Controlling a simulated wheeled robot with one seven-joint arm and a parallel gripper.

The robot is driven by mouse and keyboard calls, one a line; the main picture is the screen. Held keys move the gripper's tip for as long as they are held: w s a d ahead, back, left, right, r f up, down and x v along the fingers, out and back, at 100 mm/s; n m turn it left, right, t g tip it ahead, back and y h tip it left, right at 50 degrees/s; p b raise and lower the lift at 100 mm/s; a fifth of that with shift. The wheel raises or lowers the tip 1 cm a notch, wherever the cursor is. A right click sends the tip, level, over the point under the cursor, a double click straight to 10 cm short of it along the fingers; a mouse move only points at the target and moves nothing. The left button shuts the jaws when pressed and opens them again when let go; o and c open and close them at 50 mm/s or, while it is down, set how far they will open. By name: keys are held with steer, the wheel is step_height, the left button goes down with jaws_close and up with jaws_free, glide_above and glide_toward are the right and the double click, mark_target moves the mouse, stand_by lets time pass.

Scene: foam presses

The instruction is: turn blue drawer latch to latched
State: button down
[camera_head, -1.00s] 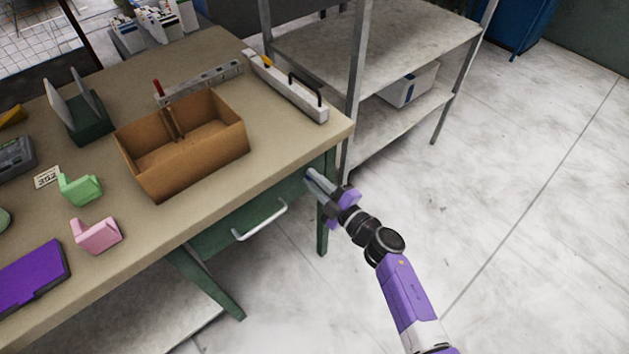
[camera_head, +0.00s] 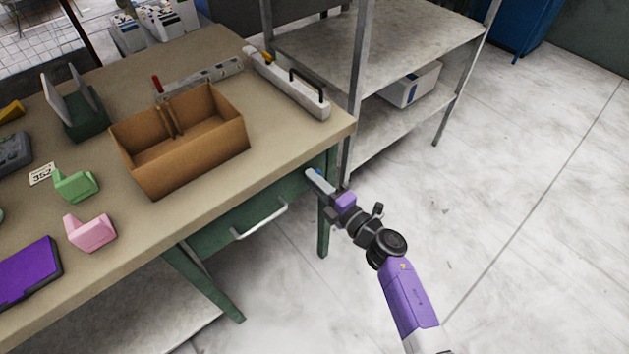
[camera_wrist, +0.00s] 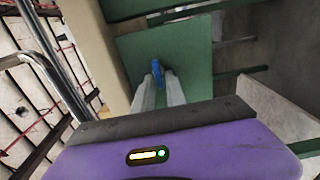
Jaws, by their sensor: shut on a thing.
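The blue drawer latch (camera_wrist: 158,72) is a small elongated blue piece on the green drawer front, near its right end. In the wrist view it stands between my two pale fingertips, which close on its sides. In the head view only a speck of blue (camera_head: 319,171) shows at the fingertips. My gripper (camera_head: 315,180) is at the drawer's right end, just under the tabletop edge, shut on the latch; it also shows in the wrist view (camera_wrist: 159,88). The green drawer (camera_head: 220,232) has a pale bar handle (camera_head: 262,221). The fingers hide part of the latch.
The workbench top (camera_head: 265,165) overhangs the drawer. On it stand a cardboard box (camera_head: 200,160), a white tool with a black handle (camera_head: 290,85), and green and pink blocks. A grey shelf (camera_head: 390,40) stands behind. Floor to the right is clear.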

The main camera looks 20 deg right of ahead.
stand_by(0.3)
steer(key=c, duration=1.5)
jaws_free()
steer(key=v, duration=0.7)
steer(key=shift+s, duration=0.4)
steer(key=shift+d, duration=0.1)
